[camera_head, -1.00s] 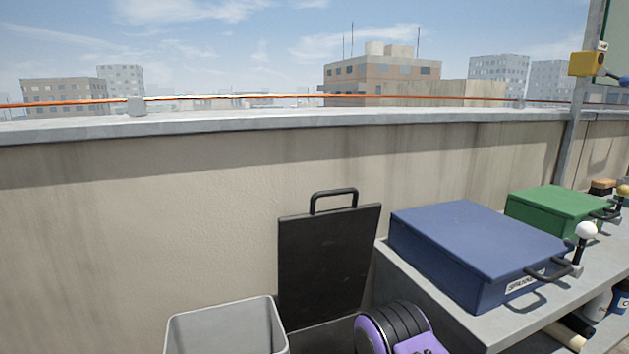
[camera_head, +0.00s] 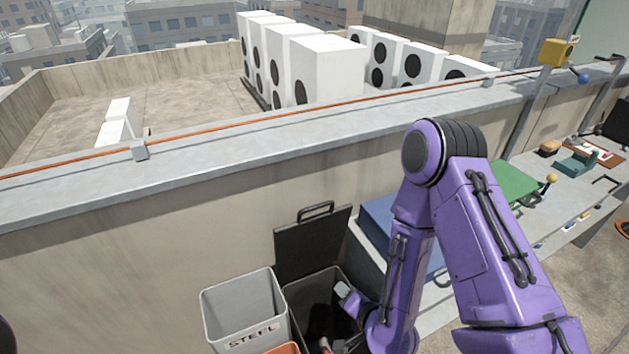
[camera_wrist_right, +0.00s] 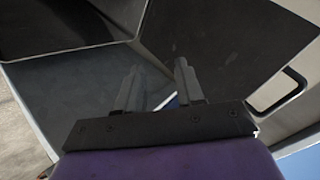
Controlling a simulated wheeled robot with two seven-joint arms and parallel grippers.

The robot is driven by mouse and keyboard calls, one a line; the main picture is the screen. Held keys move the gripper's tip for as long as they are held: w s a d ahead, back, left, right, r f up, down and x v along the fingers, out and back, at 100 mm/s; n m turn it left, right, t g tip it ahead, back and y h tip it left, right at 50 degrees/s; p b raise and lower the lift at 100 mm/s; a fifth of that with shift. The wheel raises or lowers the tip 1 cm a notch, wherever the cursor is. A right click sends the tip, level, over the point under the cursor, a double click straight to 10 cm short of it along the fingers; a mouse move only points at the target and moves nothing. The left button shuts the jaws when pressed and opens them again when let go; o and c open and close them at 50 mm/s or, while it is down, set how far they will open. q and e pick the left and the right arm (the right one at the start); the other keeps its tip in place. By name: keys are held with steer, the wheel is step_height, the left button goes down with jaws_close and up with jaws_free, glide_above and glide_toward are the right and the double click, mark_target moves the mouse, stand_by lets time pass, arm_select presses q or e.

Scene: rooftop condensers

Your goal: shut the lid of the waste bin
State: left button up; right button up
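The waste bin (camera_head: 296,299) is dark and open-topped, standing against the parapet wall in the head view. Its dark lid (camera_head: 308,246) stands upright at the back of the bin, with a black loop handle on its top edge. My right arm reaches down over the bin, and its gripper is at the opening, in front of the lid and below its top edge. In the right wrist view the two fingers (camera_wrist_right: 158,85) are apart with nothing between them. The lid (camera_wrist_right: 225,40) and its handle also show there, beyond the fingers. My left gripper is not in view.
A grey bin labelled STEEL (camera_head: 240,305) stands immediately left of the waste bin. A grey bench with a blue box (camera_head: 377,222) and a green box (camera_head: 514,182) is to the right, partly hidden by my arm. The parapet (camera_head: 150,235) closes off the back.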

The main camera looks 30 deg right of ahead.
mark_target(319, 207)
steer(key=w+r+m+t, duration=0.3)
steer(key=w+r, duration=0.1)
steer(key=r, duration=0.4)
steer(key=w+r+m+t, duration=0.3)
steer(key=w+r+t, duration=0.1)
steer(key=r, duration=0.4)
steer(key=w+p, duration=0.2)
steer(key=w, duration=0.7)
steer(key=shift+w+d+f, duration=0.1)
steer(key=shift+w+d, duration=0.05)
steer(key=shift+w+f, duration=0.1)
steer(key=shift+w, duration=0.35)
jaws_close()
